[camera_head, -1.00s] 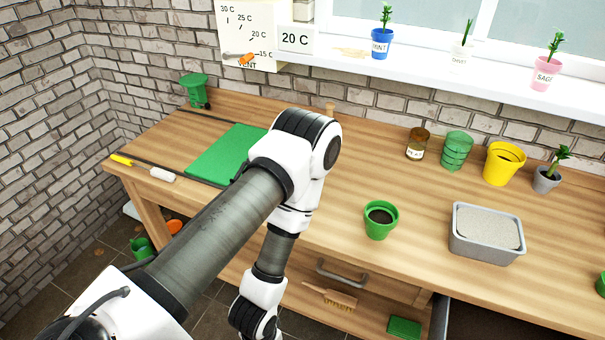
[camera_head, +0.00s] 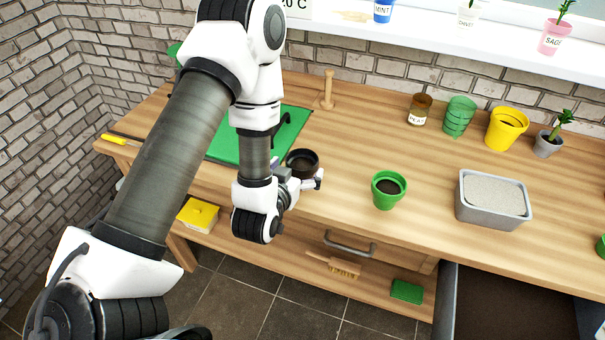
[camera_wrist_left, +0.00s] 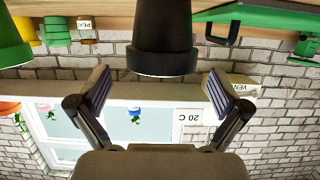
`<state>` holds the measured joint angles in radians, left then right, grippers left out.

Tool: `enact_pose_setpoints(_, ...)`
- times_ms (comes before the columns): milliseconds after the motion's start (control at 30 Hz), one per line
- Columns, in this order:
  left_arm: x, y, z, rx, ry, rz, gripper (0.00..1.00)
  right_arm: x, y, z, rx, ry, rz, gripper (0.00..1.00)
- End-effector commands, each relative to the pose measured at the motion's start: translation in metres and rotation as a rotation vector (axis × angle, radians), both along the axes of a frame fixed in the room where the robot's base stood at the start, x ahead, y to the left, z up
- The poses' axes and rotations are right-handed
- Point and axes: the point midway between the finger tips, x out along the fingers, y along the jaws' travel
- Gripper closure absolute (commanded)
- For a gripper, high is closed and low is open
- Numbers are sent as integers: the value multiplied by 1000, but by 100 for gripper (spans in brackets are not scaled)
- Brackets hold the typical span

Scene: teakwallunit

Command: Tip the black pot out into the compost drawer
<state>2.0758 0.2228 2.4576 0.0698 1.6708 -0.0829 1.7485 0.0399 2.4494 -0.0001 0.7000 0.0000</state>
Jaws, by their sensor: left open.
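The black pot (camera_head: 302,160) stands upright on the bench near its front edge, right of the green mat. Its inside looks dark. My left gripper (camera_head: 302,183) is open at the pot's near side, with fingers apart. In the left wrist view, which is upside down, the black pot (camera_wrist_left: 163,40) is ahead of the gap between the open fingers (camera_wrist_left: 160,92), and neither finger visibly touches it. The compost drawer (camera_head: 515,305) is open at the bottom right, its inside dark; the picture edge cuts it off. My right gripper is out of view.
A green pot (camera_head: 388,190) with dark soil and a grey tub (camera_head: 491,200) stand right of the black pot. A wooden peg (camera_head: 327,90) stands behind it. A closed drawer's handle (camera_head: 349,244) juts from the bench front. The bench between the black and green pots is clear.

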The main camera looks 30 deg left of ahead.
Motion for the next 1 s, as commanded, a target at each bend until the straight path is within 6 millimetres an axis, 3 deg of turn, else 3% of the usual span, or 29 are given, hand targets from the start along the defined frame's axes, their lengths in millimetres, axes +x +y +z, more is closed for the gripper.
enact_pose_setpoints(100,21,7,2,1,-1,1,0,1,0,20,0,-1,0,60)
enact_pose_setpoints(200,35,10,-6,1,0,1,0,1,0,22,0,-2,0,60)
enact_pose_setpoints(433,39,11,-10,0,3,0,0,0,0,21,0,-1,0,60)
enact_pose_setpoints(467,39,11,-10,0,3,0,4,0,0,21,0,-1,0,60)
enact_pose_setpoints(600,39,11,-10,0,3,0,53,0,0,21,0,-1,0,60)
enact_pose_setpoints(633,39,11,-10,0,3,0,59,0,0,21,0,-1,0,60)
enact_pose_setpoints(1000,40,10,-8,0,3,0,59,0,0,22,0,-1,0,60)
